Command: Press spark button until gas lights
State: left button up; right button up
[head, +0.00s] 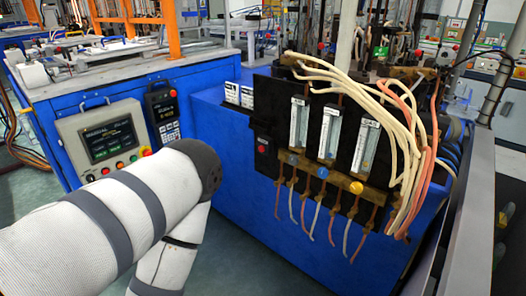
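A black gas panel (312,130) with three clear upright flow tubes (328,132) stands on a blue machine. Below the tubes are a grey knob (293,159), a blue knob (322,172) and a yellow knob (356,187). A small dark box with a reddish mark (262,146) is on the panel's left side; I cannot tell whether it is the spark button. No flame shows. My white, grey-banded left arm fills the lower left, bent at a dark joint; its gripper is out of sight. My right gripper is not in view.
Cream and pink hoses (405,150) loop over the panel's right side, and thin hoses hang below it. A grey metal rail (470,200) runs along the right.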

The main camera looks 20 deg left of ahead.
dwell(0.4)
pick_arm(q)
grip_shut()
dwell(1.2)
